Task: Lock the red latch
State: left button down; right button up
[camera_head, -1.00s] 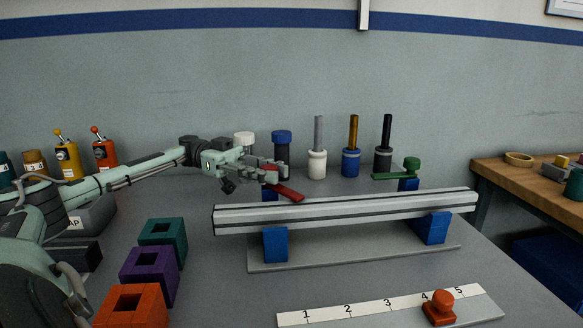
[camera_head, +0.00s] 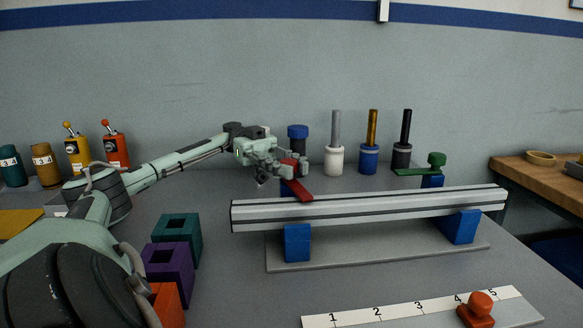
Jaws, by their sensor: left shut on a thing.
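The red latch (camera_head: 303,192) sits at the left end of the fixture, on top of a blue block behind the metal bar (camera_head: 370,208). Its flat arm points toward the bar and its tip appears at the bar's upper back edge. My left gripper (camera_head: 291,172) comes in from the left and is shut on the latch's red knob, which its fingers partly hide. A green latch (camera_head: 420,169) sits at the fixture's right end, its arm pointing left. My right gripper is not in view.
Blue supports and a grey base plate (camera_head: 380,252) carry the bar. Several capped posts stand behind it. Teal and purple (camera_head: 170,266) hollow blocks stand at left. An orange slider (camera_head: 477,308) is on a numbered strip in front. A wooden bench (camera_head: 545,178) is at right.

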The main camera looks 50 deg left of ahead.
aim_at(289, 161)
pick_arm(q)
jog(key=c, duration=1.1)
grip_release()
jog(key=shift+c, duration=0.2)
jog(key=shift+r, duration=0.1)
notch_tip(289, 161, up, 10)
jog(key=shift+f, duration=0.1)
jog(key=shift+c, duration=0.3)
